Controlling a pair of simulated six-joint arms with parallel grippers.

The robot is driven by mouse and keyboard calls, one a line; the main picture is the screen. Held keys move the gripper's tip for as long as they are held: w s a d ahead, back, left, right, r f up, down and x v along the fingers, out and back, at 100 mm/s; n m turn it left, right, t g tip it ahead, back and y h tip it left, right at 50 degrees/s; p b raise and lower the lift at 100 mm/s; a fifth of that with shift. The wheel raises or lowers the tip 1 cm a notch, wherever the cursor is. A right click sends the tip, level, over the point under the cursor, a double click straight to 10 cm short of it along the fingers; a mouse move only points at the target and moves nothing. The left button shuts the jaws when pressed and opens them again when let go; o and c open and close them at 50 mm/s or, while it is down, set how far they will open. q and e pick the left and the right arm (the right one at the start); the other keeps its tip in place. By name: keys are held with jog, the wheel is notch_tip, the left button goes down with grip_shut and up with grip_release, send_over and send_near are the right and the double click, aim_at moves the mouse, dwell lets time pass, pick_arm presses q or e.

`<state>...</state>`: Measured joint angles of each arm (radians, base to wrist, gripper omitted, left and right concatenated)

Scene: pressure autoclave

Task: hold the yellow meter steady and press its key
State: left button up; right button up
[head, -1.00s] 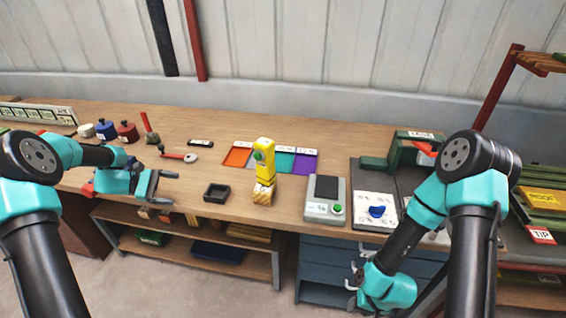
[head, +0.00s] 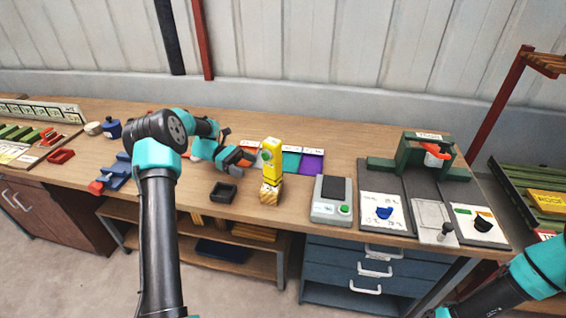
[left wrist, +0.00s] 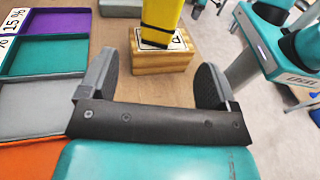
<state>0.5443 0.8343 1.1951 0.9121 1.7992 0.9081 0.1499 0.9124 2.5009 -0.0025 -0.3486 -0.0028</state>
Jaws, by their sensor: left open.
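The yellow meter (head: 271,160) stands upright on a small wooden block (head: 269,192) near the middle of the bench. A green round key (head: 265,155) shows on its face. My left gripper (head: 246,157) is just left of the meter, at about its height. In the left wrist view the gripper (left wrist: 155,85) is open and empty, with the meter's lower part (left wrist: 160,20) and its block (left wrist: 163,55) ahead of the fingers, apart from them. The key is out of frame there. My right arm shows at the lower right edge of the head view; its gripper is out of view.
A grey scale (head: 331,201) with a green button stands to the right. A green press (head: 424,155) stands farther right.

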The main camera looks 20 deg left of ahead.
aim_at(270, 175)
pick_arm(q)
jog(key=shift+d+f, duration=0.15)
jog(key=shift+d, duration=1.5)
jog(key=shift+d+f, duration=0.2)
jog(key=shift+d, duration=1.5)
jog(key=shift+d+f, duration=0.15)
jog(key=shift+d, duration=1.5)
jog(key=shift+c, duration=0.2)
jog(key=c, duration=0.8)
jog(key=shift+c, duration=0.2)
pick_arm(e)
grip_shut()
